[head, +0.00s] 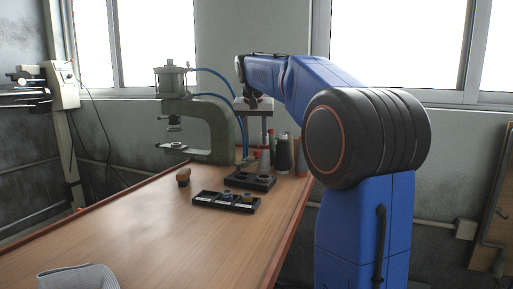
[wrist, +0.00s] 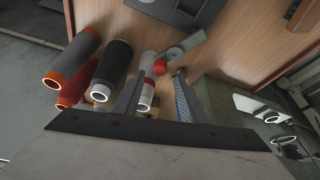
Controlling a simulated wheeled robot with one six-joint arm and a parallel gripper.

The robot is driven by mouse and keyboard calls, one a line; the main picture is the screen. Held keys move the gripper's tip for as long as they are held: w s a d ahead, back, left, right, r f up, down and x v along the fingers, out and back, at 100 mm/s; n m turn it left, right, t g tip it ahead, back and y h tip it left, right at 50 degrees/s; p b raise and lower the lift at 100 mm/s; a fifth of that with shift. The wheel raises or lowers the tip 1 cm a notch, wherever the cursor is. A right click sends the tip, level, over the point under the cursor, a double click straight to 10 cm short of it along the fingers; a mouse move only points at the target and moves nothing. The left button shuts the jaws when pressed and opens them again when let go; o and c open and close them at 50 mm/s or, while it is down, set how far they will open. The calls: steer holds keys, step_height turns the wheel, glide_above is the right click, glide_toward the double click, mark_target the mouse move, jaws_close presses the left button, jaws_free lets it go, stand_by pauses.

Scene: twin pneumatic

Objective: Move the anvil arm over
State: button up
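The press (head: 218,125) is a grey-green C-shaped frame at the far end of the bench, with a cylinder (head: 172,80) on top. Its lower arm with a small round anvil (head: 172,146) points left, under the ram (head: 174,122). My gripper (head: 254,145) points down just right of the frame. In the wrist view, my gripper (wrist: 160,82) has its two fingers apart, with nothing clearly held between them. The green press body (wrist: 215,105) is just right of the fingers there. A pale part with a ring (wrist: 262,112) lies further right; I cannot tell which part it is.
Thread spools, black (wrist: 112,68) and orange-ended (wrist: 78,55), stand close left of my fingers. Blue hoses (head: 215,76) run from the press. A black compartment tray (head: 225,201) and a brown-handled tool (head: 183,177) lie nearer. The bench front is mostly clear, with a grey cloth (head: 78,277).

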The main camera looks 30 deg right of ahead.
steer(key=shift+x, duration=2.2)
jaws_close()
